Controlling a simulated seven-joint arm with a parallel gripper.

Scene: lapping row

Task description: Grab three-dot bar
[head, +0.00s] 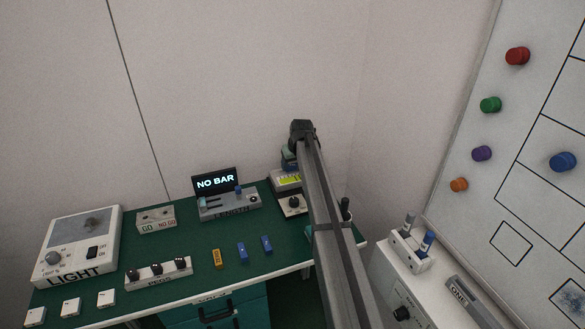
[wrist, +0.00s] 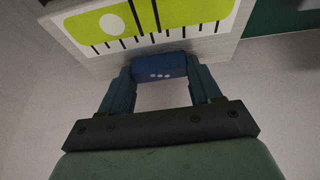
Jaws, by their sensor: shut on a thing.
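In the wrist view, my gripper (wrist: 160,80) is shut on a dark blue bar (wrist: 159,65) that shows three pale dots on its near face. The bar lies across between the two blue fingers. Behind it, close to the bar, is a pale device with a yellow-green scale display (wrist: 112,22); I cannot tell if they touch. In the head view my arm reaches over the right end of the green bench, with its end above the yellow-display device (head: 286,181). The held bar cannot be made out there.
Two blue bars (head: 242,252) (head: 266,244) and an orange bar (head: 217,258) lie on the bench. Behind them stands a length device (head: 229,204) with a "NO BAR" screen (head: 215,182). A pegs block (head: 158,273), go/no-go block (head: 156,219) and light box (head: 77,246) stand left.

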